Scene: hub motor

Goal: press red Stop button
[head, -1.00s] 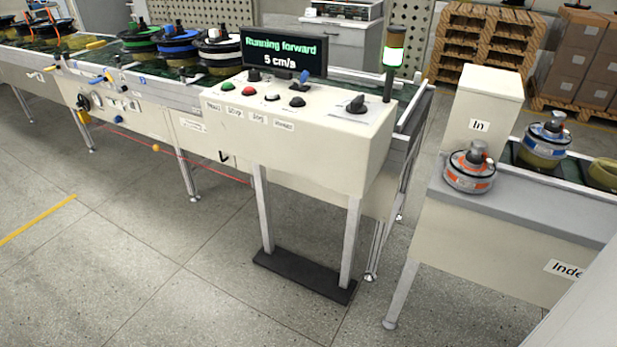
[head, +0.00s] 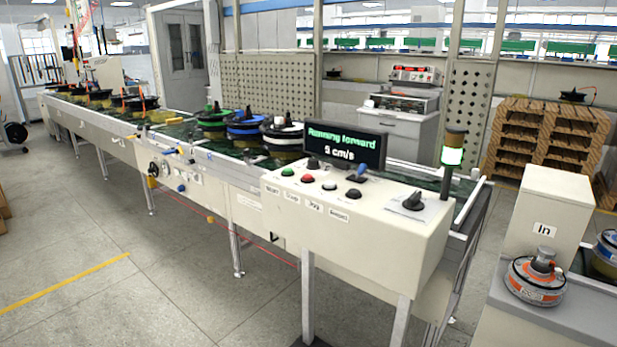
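The red Stop button (head: 308,179) sits on the sloped top of the cream control box (head: 345,225), with a "Stop" label below it. A green button (head: 288,172) is to its left. A white button (head: 329,186) and a black button (head: 353,193) are to its right. The display (head: 345,145) behind the buttons reads "Running forward 5 cm/s". The stack light (head: 452,150) at the box's right end glows green-white. My gripper is not in view.
A conveyor (head: 170,130) with several hub motors runs back to the left. At the right, a bench (head: 545,325) carries an orange-ringed motor (head: 537,278) and a box (head: 540,215) labelled "In". Open floor (head: 170,300) lies at the front left.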

